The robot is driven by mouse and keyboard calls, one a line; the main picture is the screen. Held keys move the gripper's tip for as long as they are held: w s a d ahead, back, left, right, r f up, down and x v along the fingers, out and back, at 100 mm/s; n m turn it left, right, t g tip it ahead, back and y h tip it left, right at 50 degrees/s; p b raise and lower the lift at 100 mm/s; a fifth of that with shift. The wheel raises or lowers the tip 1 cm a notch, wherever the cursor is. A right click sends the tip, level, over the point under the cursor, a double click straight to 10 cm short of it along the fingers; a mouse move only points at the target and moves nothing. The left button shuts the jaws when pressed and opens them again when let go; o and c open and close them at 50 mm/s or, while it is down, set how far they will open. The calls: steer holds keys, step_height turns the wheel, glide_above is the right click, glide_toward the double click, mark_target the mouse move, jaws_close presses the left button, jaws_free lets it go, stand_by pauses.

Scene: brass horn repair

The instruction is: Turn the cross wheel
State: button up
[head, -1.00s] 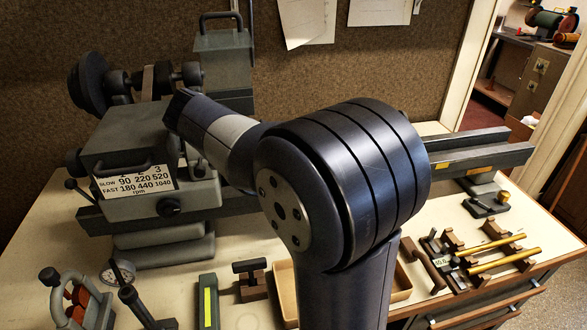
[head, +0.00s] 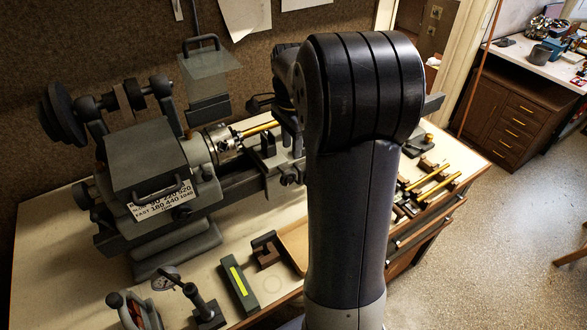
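The grey lathe stands on the bench at the left, with its speed-labelled headstock (head: 150,160). Its chuck (head: 222,140) grips a brass rod (head: 258,128) that runs right until my arm hides it. On the front of the carriage, close to the left of my arm, is a small dark round knob (head: 290,180); it may be the cross wheel, but I cannot tell for sure. My arm stands upright in front of the lathe and covers its right part. My gripper is hidden behind my own arm, so I cannot see what it touches.
A clear guard (head: 208,75) is above the chuck. Along the bench front lie a dial gauge (head: 165,280), a dark post tool (head: 203,303), a green block with a yellow strip (head: 240,285) and a wooden tray (head: 293,245). Brass rods (head: 437,187) lie at the right.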

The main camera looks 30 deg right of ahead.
mark_target(292, 172)
step_height(292, 172, down, 11)
steer(key=shift+r, duration=0.15)
steer(key=shift+c, duration=0.5)
jaws_close()
